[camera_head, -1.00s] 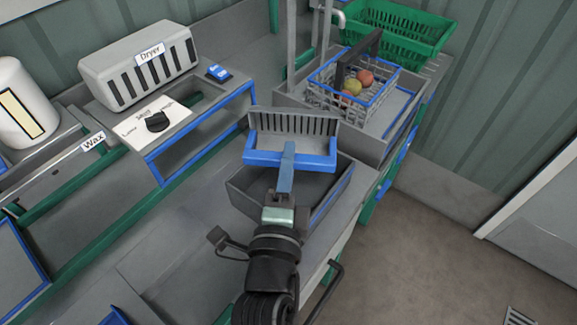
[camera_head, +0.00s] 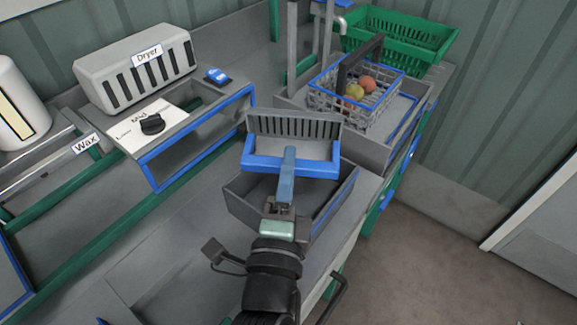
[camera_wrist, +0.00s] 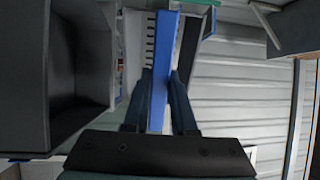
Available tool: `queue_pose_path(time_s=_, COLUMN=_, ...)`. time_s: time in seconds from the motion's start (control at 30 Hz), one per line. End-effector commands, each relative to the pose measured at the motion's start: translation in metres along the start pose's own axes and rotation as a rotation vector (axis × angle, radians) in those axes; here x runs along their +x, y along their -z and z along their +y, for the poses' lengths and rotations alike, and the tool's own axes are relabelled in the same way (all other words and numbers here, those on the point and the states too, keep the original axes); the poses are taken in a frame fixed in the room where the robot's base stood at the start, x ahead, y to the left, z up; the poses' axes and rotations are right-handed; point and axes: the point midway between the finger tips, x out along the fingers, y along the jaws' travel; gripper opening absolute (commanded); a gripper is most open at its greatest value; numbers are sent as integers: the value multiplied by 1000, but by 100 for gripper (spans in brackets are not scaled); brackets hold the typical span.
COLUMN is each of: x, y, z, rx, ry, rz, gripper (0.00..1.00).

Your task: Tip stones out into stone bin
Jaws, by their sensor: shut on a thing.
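My gripper (camera_head: 281,206) is shut on the blue handle of a slotted scoop (camera_head: 287,170). The scoop has a grey slotted back and a blue rim, and is held above an open grey bin (camera_head: 246,207) with a blue strip on its right side. I see no stones in the scoop or in the visible part of the bin; the scoop and arm hide part of it. In the wrist view, the fingers (camera_wrist: 162,88) close on both sides of the blue handle (camera_wrist: 163,50). A dark grey open box stands at left there.
A dryer (camera_head: 140,68), a dial panel (camera_head: 130,142) and a "Wax" unit (camera_head: 86,145) stand left. Open floor lies right.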

Motion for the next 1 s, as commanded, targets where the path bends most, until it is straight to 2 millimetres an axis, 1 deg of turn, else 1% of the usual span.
queue_pose_path(time_s=0.03, x=1, y=0, z=-10, rx=0, ry=5, rz=0, gripper=0)
queue_pose_path(time_s=0.1, x=2, y=0, z=-17, rx=2, ry=5, rz=-1, gripper=0)
queue_pose_path(time_s=0.3, x=0, y=0, z=3, rx=1, ry=4, rz=0, gripper=0)
queue_pose_path(time_s=0.33, x=0, y=0, z=2, rx=2, ry=4, rz=0, gripper=0)
queue_pose_path(time_s=0.37, x=0, y=0, z=-1, rx=2, ry=5, rz=0, gripper=0)
queue_pose_path(time_s=0.43, x=2, y=0, z=-15, rx=0, ry=7, rz=0, gripper=0)
queue_pose_path(time_s=0.47, x=2, y=0, z=-17, rx=0, ry=6, rz=0, gripper=0)
queue_pose_path(time_s=0.67, x=0, y=0, z=2, rx=1, ry=4, rz=-1, gripper=0)
queue_pose_path(time_s=1.0, x=0, y=0, z=0, rx=0, ry=4, rz=-1, gripper=0)
